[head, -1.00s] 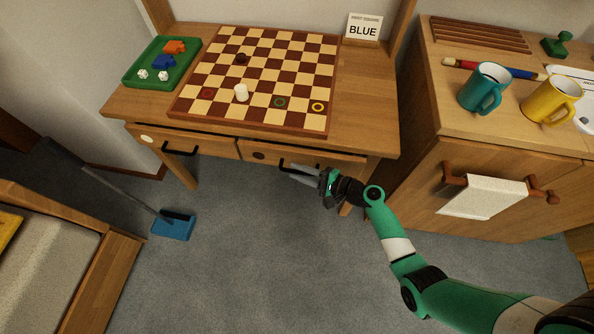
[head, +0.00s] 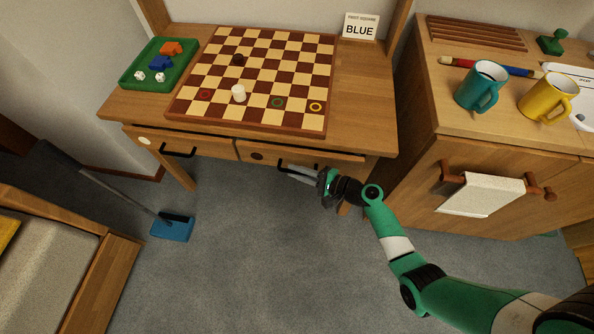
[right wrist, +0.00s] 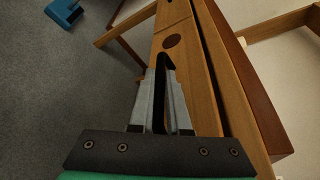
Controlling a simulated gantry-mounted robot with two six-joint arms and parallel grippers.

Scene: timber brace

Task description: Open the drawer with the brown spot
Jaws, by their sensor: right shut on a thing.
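The drawer with the brown spot (head: 257,156) is the right one of two under the desk top. Its front (head: 330,158) looks closed or nearly so. In the right wrist view the brown spot (right wrist: 171,41) shows beyond the fingertips. My right gripper (head: 291,171) is at this drawer's black handle, and the fingers (right wrist: 163,72) are shut on the handle (right wrist: 162,85). The other drawer, with a pale spot (head: 145,141), is closed and has a black handle (head: 179,152). My left gripper is not in view.
A chessboard (head: 262,75) with pieces and a green tray (head: 160,63) lie on the desk. A cabinet with mugs (head: 481,86) and a hanging towel (head: 481,195) stands to the right. The floor before the drawers is clear, with a blue dustpan (head: 172,228) at left.

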